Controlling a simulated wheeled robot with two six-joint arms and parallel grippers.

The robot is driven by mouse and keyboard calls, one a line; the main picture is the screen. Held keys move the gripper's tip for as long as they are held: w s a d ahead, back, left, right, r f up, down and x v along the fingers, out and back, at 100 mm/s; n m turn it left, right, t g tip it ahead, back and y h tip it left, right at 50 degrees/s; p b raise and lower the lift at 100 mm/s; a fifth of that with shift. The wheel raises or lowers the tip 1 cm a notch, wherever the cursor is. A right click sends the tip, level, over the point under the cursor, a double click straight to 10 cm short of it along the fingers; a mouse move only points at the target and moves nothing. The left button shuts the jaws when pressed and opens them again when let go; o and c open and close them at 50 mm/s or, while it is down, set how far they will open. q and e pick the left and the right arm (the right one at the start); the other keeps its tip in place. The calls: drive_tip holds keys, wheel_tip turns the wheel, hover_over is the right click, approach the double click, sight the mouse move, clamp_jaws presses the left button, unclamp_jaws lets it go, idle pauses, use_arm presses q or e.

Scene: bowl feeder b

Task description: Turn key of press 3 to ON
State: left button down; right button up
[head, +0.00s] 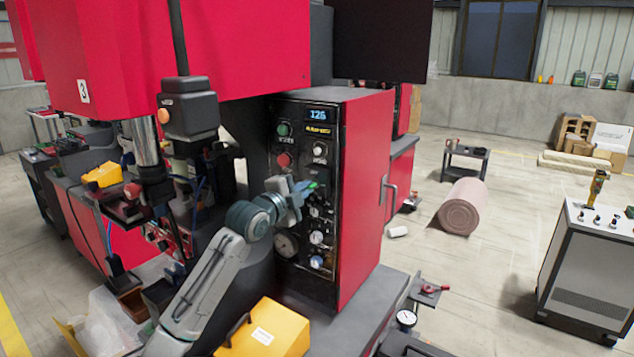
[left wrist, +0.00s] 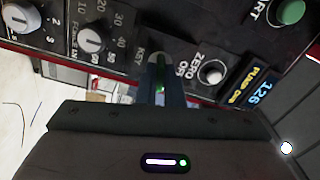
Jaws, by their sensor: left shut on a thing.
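Press 3 (head: 210,45) is the large red machine with a "3" plate at the left. Its black control panel (head: 290,215) faces me, with a blue display (head: 319,115) reading 126. My left gripper (head: 302,190) is at the middle of this panel, shut on the key. The key (left wrist: 160,82) shows only as a green part between the fingers in the left wrist view, beside the "KEY" lettering. The fingers hide the key's lock and most of the key, so I cannot tell its angle. A yellow line on the display seems to read "PUMP OFF" in the left wrist view (left wrist: 262,85).
Knobs sit close around the fingers: a white-capped one (left wrist: 92,40) and the ZERO knob (left wrist: 212,73). A green START button (left wrist: 291,11) is further off. A yellow case (head: 265,330) lies below the arm.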

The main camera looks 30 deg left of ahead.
use_arm(q)
drive_tip(key=m, duration=0.3)
drive_tip(key=shift+m, duration=0.4)
drive_tip(key=c, duration=1.5)
unclamp_jaws()
drive_tip(key=s, duration=0.4)
drive_tip(key=s+b, duration=0.1)
drive_tip(key=s, duration=0.2)
drive_tip(key=shift+a, duration=0.25)
